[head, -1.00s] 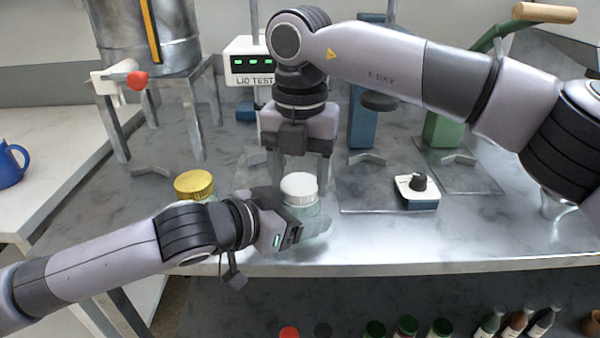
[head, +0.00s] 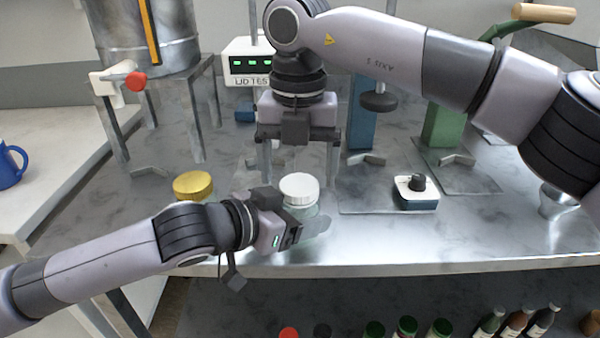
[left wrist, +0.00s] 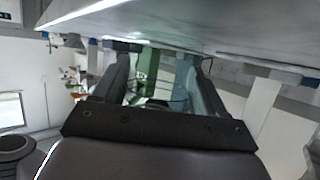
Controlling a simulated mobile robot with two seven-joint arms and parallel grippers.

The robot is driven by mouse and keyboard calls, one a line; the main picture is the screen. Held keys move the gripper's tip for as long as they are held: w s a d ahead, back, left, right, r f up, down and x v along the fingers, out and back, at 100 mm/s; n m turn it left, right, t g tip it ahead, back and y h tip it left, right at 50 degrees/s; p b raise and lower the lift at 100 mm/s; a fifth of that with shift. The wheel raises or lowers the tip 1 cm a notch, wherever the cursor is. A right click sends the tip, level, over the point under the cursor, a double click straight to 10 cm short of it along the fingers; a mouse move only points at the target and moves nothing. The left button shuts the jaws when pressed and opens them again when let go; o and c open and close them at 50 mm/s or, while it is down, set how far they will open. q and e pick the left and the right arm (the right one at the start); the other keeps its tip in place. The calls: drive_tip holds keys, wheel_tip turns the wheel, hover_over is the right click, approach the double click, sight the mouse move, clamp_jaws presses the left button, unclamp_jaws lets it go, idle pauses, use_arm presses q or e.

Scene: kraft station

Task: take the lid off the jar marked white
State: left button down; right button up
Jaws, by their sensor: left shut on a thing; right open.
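The jar with the white lid (head: 299,188) stands near the front edge of the bench, its clear glass body (head: 312,214) partly hidden by my left gripper. No marking on it is readable. My left gripper (head: 308,231) is shut on this jar from the front left. In the left wrist view the left fingers (left wrist: 163,80) stand either side of see-through glass. My right gripper (head: 297,165) points down just above and behind the lid, its fingers wide apart and empty. The lid sits on the jar. A second jar with a yellow lid (head: 194,185) stands to the left, partly behind my left arm.
A small dark-topped device (head: 416,190) stands right of the jars. The lid tester (head: 250,62), a blue stand (head: 362,125) and a green lever press (head: 445,125) are behind. A metal drum (head: 150,40) is back left. Bottles (head: 518,322) stand below the front edge.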

wheel_tip(320, 180, up, 3)
drive_tip(key=shift+c, duration=0.4)
drive_tip(key=shift+r+m, duration=1.6)
drive_tip(key=shift+f, duration=3.9)
drive_tip(key=c, duration=1.1)
drive_tip(key=shift+n, duration=1.6)
drive_tip(key=shift+d, duration=0.1)
